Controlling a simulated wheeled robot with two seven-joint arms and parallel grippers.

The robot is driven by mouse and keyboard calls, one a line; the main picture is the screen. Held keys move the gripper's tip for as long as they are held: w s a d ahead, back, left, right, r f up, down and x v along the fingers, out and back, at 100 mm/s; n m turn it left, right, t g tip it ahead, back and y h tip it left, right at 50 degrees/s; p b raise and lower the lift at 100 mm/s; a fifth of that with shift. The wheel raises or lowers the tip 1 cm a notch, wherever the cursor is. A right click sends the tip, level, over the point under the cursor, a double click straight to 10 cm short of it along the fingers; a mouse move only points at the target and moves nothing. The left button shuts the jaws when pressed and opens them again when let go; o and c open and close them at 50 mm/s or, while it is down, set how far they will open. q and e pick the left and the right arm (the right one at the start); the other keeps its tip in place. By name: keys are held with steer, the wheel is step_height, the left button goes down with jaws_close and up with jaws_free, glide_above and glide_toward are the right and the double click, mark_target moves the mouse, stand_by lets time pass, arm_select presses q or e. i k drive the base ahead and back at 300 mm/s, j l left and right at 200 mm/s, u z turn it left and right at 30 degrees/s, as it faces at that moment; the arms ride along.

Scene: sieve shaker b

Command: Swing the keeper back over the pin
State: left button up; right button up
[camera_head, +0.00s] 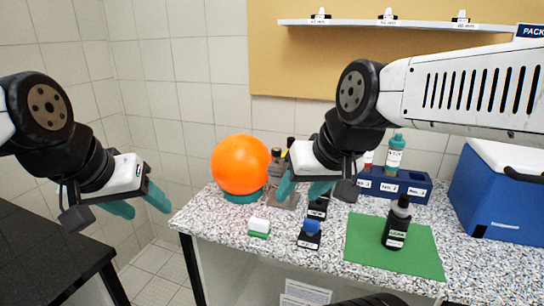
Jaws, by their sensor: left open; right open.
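I cannot make out a keeper or a pin in the head view. A small greyish plate or base (288,201) shows partly behind my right gripper, and what it carries is mostly hidden. My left gripper (142,204) is open and empty, left of the speckled bench and above the gap beside the dark table. My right gripper (303,188) is open over the middle of the bench, its fingers in front of the greyish base and some bottles. Whether it touches anything there I cannot tell.
On the speckled bench (215,220) stand an orange ball (240,164) on a teal ring, a white-green block (259,227), a blue-topped block (310,233), a black bottle (397,222) on a green mat (365,243), a blue rack (412,190) and a blue cooler (500,200). A dark table (45,250) is left.

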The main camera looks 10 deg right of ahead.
mark_target(290, 141)
steer(key=z, duration=0.6)
steer(key=i+l+u, duration=0.15)
steer(key=l, duration=0.55)
steer(key=l+u, duration=0.1)
steer(key=l, duration=0.55)
